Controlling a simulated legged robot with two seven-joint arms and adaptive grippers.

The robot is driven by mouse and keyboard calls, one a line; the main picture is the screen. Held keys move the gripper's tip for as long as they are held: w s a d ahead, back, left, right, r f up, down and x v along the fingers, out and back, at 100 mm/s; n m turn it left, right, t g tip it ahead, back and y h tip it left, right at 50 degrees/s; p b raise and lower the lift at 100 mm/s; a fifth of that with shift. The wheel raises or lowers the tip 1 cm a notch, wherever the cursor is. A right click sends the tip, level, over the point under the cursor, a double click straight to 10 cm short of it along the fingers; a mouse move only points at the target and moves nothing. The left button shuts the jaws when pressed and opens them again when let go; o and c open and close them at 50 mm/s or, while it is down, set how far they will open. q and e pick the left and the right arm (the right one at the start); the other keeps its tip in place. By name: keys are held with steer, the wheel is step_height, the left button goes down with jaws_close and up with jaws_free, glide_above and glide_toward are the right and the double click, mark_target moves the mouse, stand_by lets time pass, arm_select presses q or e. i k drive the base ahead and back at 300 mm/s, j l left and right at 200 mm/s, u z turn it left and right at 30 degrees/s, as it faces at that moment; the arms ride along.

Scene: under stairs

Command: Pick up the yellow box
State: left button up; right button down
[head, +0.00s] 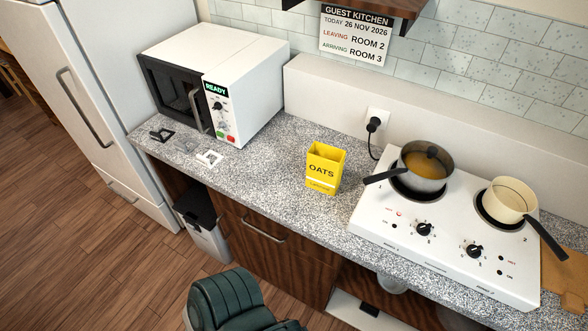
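The yellow box (325,169), marked "OATS", stands upright on the speckled grey countertop (262,186). It is between the microwave and the hob, with clear counter around it. Its top looks open. Neither of my grippers shows in the head view, so I cannot see where they are or how they stand.
A white microwave (235,92) stands left of the box. To the right, a white hob (390,220) holds a grey pot (425,176) and a cream pan (510,200). Small flat items (208,158) lie front left. A green padded thing (232,302) stands below the counter.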

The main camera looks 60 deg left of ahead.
mark_target(325, 163)
steer(key=u, duration=1.6)
